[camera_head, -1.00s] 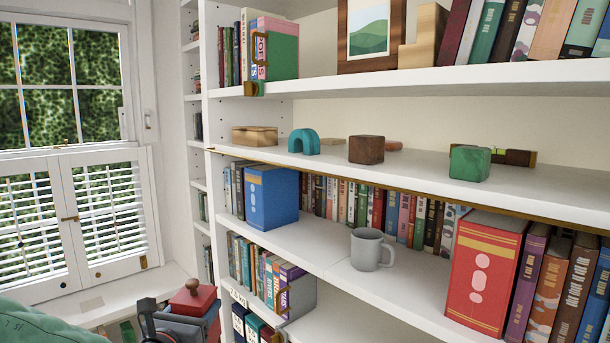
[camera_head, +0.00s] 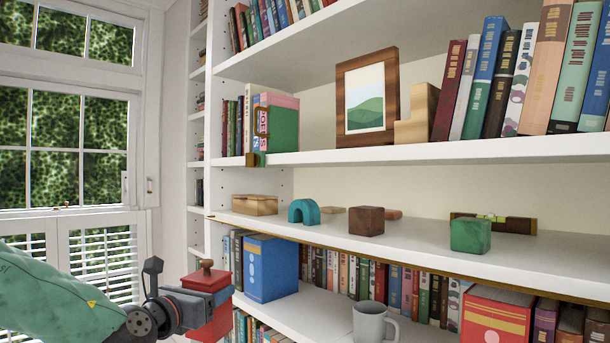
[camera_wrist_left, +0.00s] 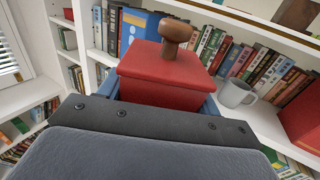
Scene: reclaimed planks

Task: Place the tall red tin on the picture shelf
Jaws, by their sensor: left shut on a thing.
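The tall red tin (camera_head: 213,323), with a red lid and a brown knob, is at the lower left of the head view, upright or nearly so. My left gripper (camera_head: 222,297) is shut on it and partly hides it. The left wrist view shows the tin's lid and knob (camera_wrist_left: 160,70) just beyond the gripper. The picture shelf (camera_head: 400,158) is the white board bearing a wooden-framed landscape picture (camera_head: 366,97). It is higher than the tin and to its right. My right gripper is not in view.
Books stand at both ends of the picture shelf, with a wooden block (camera_head: 417,115) beside the picture. Bare board lies between the left books (camera_head: 283,130) and the picture. The shelf below holds a teal arch (camera_head: 304,211), a dark cube (camera_head: 366,221) and a green cube (camera_head: 470,236).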

